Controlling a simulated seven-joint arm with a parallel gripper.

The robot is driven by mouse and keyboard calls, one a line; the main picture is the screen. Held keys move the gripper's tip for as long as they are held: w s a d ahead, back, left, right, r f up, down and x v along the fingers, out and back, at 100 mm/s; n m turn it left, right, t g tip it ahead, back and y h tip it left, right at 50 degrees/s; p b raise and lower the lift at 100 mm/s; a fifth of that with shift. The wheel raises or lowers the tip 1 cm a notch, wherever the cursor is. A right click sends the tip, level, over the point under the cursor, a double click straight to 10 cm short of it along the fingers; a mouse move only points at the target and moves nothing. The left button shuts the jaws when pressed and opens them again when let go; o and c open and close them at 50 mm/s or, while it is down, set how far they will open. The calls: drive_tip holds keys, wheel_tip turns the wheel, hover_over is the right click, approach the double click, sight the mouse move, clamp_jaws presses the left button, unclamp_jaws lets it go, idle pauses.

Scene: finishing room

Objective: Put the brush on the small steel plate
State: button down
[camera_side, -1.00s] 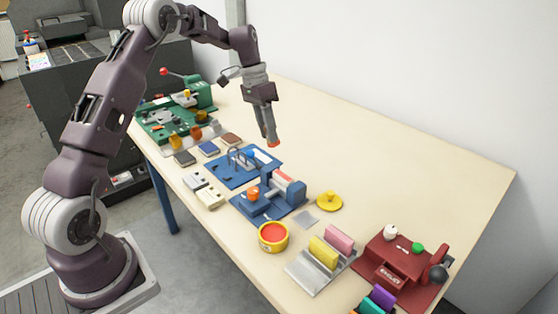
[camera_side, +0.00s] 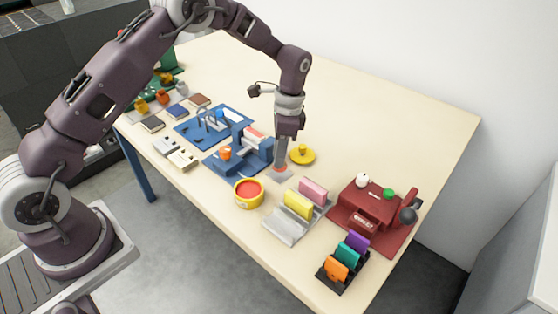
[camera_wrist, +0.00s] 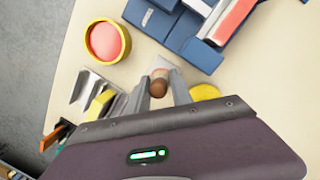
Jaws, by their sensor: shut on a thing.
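My gripper (camera_side: 281,161) is shut on the brush and points down over the small steel plate (camera_side: 286,178). The brush shows as a reddish tip (camera_side: 279,168) below the fingers in the side view. In the wrist view its brown rounded end (camera_wrist: 158,86) sits between the two fingers (camera_wrist: 158,98). Part of the plate (camera_wrist: 165,71) shows just beyond it there. The brush's lower end is at or just above the plate; I cannot tell whether they touch. The fingers hide most of the brush.
A blue vise-like fixture (camera_side: 262,152) stands close to the left of the gripper, and a yellow round knobbed piece (camera_side: 302,156) to the right. A yellow tin with red contents (camera_side: 248,193) and a steel rack with coloured blocks (camera_side: 285,228) stand nearer the front. The table's back is clear.

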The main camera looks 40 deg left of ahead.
drive_tip(key=shift+f, duration=1.15)
drive_tip(key=shift+f, duration=0.1)
drive_tip(key=c, duration=1.1)
unclamp_jaws()
drive_tip(key=r, duration=0.4)
drive_tip(key=w+r, duration=0.1)
drive_tip(key=r, duration=0.7)
drive_tip(key=shift+w+d+r, duration=0.2)
drive_tip(key=shift+w+d, duration=0.1)
drive_tip(key=shift+w, duration=0.1)
